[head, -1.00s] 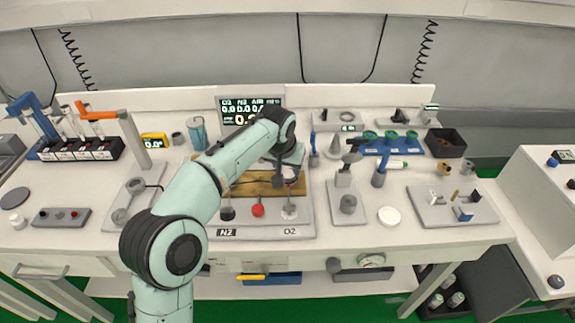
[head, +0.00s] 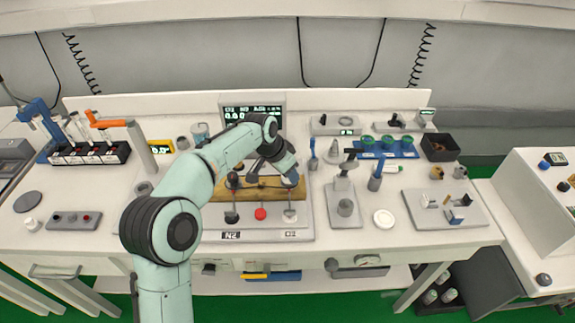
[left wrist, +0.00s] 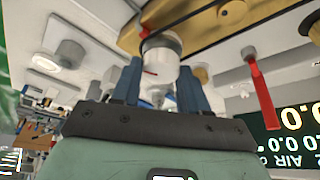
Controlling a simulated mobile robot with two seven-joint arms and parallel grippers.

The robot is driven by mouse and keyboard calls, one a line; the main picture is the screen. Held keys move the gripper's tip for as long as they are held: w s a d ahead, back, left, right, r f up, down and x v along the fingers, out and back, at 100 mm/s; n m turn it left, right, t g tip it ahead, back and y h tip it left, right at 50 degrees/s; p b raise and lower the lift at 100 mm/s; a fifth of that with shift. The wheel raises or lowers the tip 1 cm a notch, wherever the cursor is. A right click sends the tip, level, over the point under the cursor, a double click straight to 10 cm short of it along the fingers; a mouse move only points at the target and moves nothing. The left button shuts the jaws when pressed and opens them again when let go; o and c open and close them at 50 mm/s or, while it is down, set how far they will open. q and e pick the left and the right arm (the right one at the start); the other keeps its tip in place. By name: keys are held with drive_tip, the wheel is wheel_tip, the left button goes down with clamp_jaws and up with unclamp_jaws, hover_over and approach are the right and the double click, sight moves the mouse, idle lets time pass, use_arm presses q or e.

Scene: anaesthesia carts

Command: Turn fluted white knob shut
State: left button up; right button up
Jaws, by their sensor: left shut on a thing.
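The fluted white knob (left wrist: 161,47) sits on the brass block (left wrist: 205,22) in the left wrist view, with a thin red mark on its side. My left gripper (left wrist: 160,72) has its two blue fingers on either side of the knob and is shut on it. In the head view my left gripper (head: 289,178) is at the right end of the brass block (head: 262,189), above the O2 label, and mostly covers the knob. My right gripper is not in view.
Dark knobs (head: 233,181) stand to the left on the block. In front are a grey lever (head: 231,216), a red one (head: 261,213) and a pale one (head: 290,214). A display (head: 250,109) is behind; a grey stand (head: 344,200) is close on the right.

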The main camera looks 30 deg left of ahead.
use_arm(q)
drive_tip(key=m+p, duration=0.1)
drive_tip(key=m+h+p, duration=0.1)
drive_tip(key=m+p, duration=0.1)
drive_tip(key=shift+w+a+r+m+g, duration=0.1)
drive_tip(key=shift+w+r+m+g, duration=0.05)
drive_tip(key=shift+r+m+g, duration=0.2)
drive_tip(key=shift+f+m+g+h+p, duration=0.2)
drive_tip(key=shift+m+h+p, duration=0.3)
drive_tip(key=shift+m, duration=0.45)
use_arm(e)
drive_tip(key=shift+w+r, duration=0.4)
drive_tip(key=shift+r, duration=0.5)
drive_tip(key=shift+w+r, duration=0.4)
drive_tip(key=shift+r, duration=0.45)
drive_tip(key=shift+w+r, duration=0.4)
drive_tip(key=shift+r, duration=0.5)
use_arm(q)
drive_tip(key=o, duration=1.1)
drive_tip(key=shift+c, duration=0.2)
drive_tip(key=p+v, duration=0.1)
drive_tip(key=v, duration=1.2)
drive_tip(key=shift+r+p, duration=0.2)
drive_tip(key=shift+p, duration=0.15)
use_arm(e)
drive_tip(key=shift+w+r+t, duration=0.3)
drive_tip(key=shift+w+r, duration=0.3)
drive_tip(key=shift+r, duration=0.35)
